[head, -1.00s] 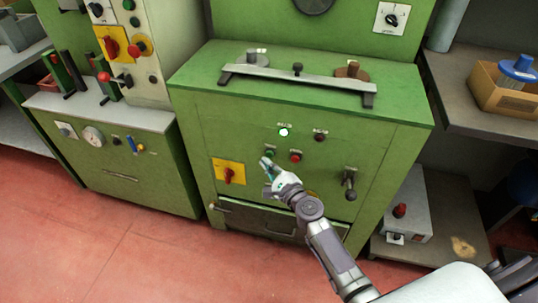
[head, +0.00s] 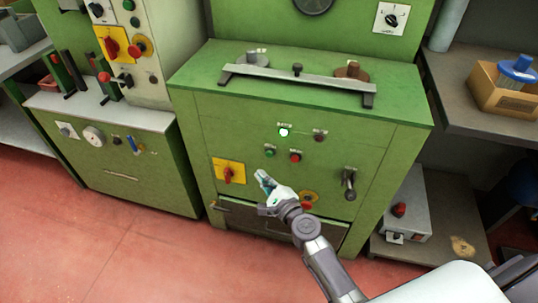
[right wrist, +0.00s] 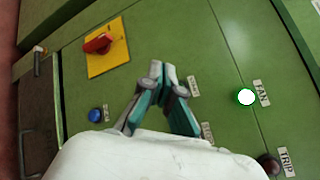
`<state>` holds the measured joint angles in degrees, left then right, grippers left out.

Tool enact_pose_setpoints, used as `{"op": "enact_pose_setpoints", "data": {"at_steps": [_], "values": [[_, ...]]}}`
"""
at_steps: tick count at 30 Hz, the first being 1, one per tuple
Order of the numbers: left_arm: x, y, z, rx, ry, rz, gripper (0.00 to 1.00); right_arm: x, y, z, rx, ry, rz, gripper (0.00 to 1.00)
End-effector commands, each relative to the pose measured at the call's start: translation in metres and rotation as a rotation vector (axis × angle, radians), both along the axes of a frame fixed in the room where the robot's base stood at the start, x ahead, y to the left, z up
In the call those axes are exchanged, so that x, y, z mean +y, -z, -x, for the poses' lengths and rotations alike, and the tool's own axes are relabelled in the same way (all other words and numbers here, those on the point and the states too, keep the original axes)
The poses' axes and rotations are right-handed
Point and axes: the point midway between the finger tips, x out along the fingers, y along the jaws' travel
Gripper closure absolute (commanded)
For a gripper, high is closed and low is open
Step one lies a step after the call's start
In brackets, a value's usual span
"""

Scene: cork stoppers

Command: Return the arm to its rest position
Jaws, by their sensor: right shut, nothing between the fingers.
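My right gripper (head: 262,176) is in front of the green machine cabinet (head: 203,143), just below the small buttons and right of the yellow switch plate. It is shut and empty. In the right wrist view the gripper (right wrist: 161,68) points at the cabinet front, its teal-edged fingers together. A lit white button (head: 284,132) labelled FAN glows on the panel; it also shows in the right wrist view (right wrist: 245,97). My left gripper is not in view.
A green button (head: 270,151), a red button (head: 295,157), a dark TRIP knob (head: 320,136) and a red rotary switch (head: 227,174) stick out from the panel. A lever handle (head: 349,184) is further right. Open red floor (head: 110,250) lies in front.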

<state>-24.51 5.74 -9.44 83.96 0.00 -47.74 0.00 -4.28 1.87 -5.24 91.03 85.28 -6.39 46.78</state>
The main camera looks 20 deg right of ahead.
Motion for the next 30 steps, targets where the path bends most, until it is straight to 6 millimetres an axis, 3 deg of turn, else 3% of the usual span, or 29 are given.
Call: {"op": "enact_pose_setpoints", "data": {"at_steps": [20,23,25,30], "values": [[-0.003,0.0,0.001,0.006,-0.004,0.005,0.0,0.001,0.003,0.001,0.004,-0.008,0.02,1.0],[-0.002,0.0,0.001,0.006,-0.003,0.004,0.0,0.01,0.023,0.014,0.023,-0.066,0.152,1.0],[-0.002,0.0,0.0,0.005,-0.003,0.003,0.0,0.021,0.051,0.032,0.05,-0.153,0.331,1.0],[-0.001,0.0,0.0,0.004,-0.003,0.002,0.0,0.04,0.146,0.108,0.138,-0.496,0.894,1.0]]}}
